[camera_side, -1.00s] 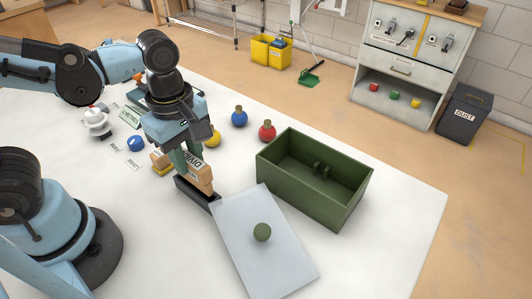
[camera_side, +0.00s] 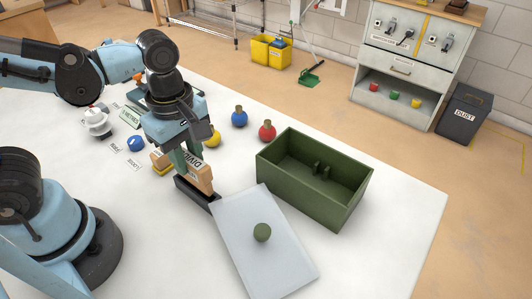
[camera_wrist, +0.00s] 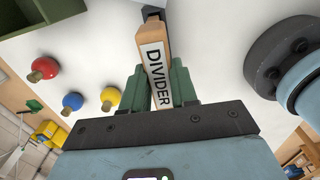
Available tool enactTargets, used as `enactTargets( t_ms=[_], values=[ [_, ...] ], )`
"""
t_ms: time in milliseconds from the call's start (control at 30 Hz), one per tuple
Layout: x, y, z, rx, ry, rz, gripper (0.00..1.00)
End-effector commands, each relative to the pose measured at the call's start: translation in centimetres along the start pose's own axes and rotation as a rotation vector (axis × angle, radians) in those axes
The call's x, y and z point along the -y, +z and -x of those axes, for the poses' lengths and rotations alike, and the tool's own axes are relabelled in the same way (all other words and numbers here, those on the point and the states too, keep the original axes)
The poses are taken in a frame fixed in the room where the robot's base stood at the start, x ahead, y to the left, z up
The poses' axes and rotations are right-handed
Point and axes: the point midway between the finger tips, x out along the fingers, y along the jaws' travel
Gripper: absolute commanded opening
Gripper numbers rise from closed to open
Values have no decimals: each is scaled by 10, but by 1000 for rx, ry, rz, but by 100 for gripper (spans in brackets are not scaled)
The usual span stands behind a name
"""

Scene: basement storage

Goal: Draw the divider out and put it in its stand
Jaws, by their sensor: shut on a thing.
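The divider (camera_side: 199,172) is a tan board with a white label reading DIVIDER. It stands upright with its lower edge at a dark narrow stand (camera_side: 194,194) on the white table. My gripper (camera_side: 185,157) is shut on the divider from above. In the wrist view, the divider (camera_wrist: 154,58) sits between the green fingers of my gripper (camera_wrist: 160,88), label showing. Whether its bottom edge is fully seated in the stand is hidden. The open green box (camera_side: 341,208) stands to the right, with small dark brackets inside and no divider in it.
A pale lid (camera_side: 255,265) with a green knob lies in front of the box, close to the stand. Red (camera_side: 267,131), blue (camera_side: 239,118) and yellow (camera_side: 214,137) knobbed balls stand behind. A white knobbed piece (camera_side: 97,122) and a blue piece (camera_side: 136,143) are at left. The front right table is clear.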

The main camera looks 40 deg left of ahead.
Motion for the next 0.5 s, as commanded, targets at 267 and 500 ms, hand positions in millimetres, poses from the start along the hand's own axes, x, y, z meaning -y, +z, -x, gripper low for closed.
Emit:
enactTargets(
  t_ms=[267,500],
  values=[
    [0,0,-3,0,0,0,0],
    [0,0,-9,0,0,0,0]
  ],
)
